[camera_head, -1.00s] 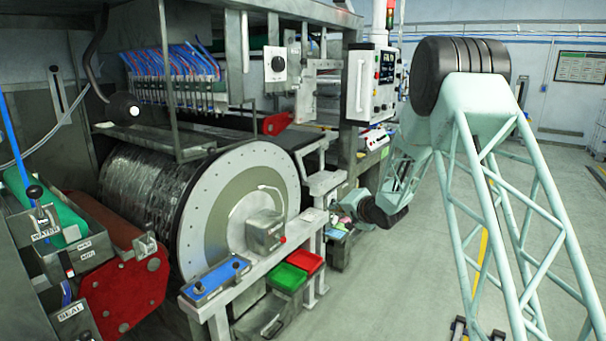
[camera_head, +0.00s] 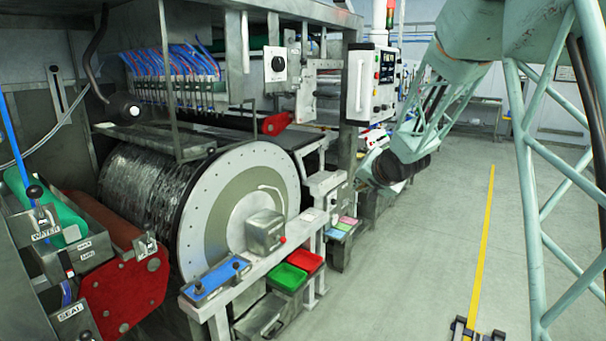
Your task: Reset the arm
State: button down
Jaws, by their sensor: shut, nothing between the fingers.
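My pale green lattice arm fills the right side of the head view. Its far link slopes down and left to a dark wrist joint beside the machine's right end. I cannot make out my gripper or its fingers; that end of the arm is hidden or too small to tell. Nothing held shows at the arm's end. The large drum (camera_head: 142,192) with its pale round end plate (camera_head: 210,215) sits in the machine frame, apart from the arm.
A control panel (camera_head: 373,85) hangs close to the arm's far link. Colored pads (camera_head: 342,226) lie on a low ledge below the wrist.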

jog(key=s+d+r+n+g+h, duration=0.15)
jog(key=s+r, duration=0.25)
jog(key=s, duration=0.6)
jog(key=s+d+r+g+h, duration=0.1)
jog(key=s+d+r, duration=0.15)
jog(key=s, duration=0.85)
jog(key=s+d+r+n+g+h, duration=0.1)
jog(key=s+r, duration=0.4)
jog(key=s, duration=0.5)
jog(key=s+a+f+n+g+y, duration=0.1)
jog(key=s+f+g, duration=0.1)
jog(key=s, duration=1.7)
jog(key=s+a+f+n+g, duration=0.1)
jog(key=s+a+n, duration=0.1)
jog(key=s, duration=1.7)
jog(key=shift+s+f+g+y, duration=0.35)
jog(key=shift+s+f, duration=0.05)
jog(key=shift+w+n, duration=0.1)
jog(key=shift+n, duration=0.15)
